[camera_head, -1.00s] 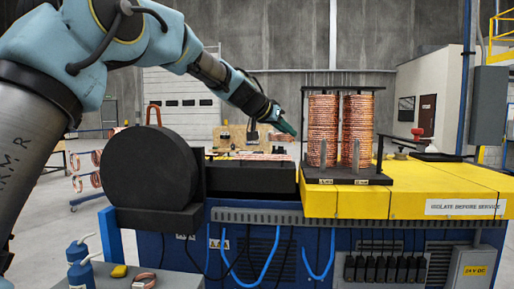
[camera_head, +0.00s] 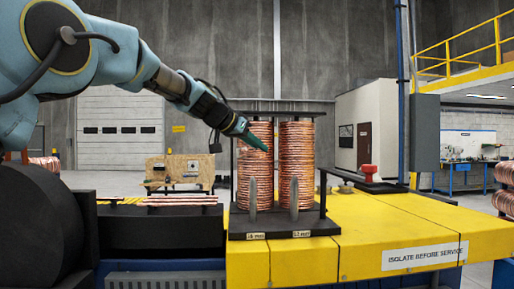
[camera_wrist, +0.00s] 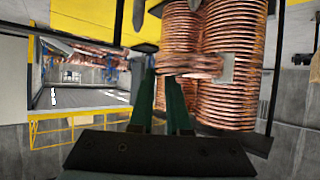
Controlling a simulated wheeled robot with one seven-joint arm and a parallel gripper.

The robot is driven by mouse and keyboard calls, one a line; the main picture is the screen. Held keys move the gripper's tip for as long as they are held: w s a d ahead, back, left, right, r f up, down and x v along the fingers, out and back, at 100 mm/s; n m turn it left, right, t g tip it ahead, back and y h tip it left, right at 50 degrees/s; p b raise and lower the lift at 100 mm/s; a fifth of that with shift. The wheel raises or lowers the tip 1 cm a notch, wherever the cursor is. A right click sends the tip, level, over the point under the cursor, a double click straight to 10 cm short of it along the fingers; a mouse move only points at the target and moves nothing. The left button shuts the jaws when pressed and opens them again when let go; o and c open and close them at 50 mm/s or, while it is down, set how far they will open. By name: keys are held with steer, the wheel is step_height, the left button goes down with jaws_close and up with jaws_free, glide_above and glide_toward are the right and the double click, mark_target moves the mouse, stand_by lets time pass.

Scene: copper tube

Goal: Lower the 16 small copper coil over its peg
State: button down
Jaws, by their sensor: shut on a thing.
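Two tall stacks of copper coils stand upright on a dark rack (camera_head: 285,233), the left stack (camera_head: 254,180) and the right stack (camera_head: 297,165). The left one stands over a small label that seems to read 16. My gripper (camera_head: 258,144) points down and right at the upper part of the left stack. In the wrist view its green fingers (camera_wrist: 163,100) are shut on a small copper coil (camera_wrist: 188,65), which overlaps the stacks. I cannot tell the held coil from the stack in the head view, nor whether they touch. The peg top is hidden.
A dark top plate (camera_head: 280,105) spans above the stacks, with thin posts at the sides. Grey uprights (camera_head: 253,200) stand before the stacks. The yellow bench top (camera_head: 400,235) is mostly clear to the right. A large black drum (camera_head: 40,225) stands at left.

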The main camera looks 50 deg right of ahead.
steer(key=shift+f+b, duration=1.55)
steer(key=shift+f, duration=0.85)
step_height(320, 180, down, 6)
steer(key=b, duration=0.7)
steer(key=c, duration=0.8)
jaws_free()
steer(key=shift+c, duration=0.2)
steer(key=shift+o, duration=0.2)
steer(key=shift+w, duration=0.1)
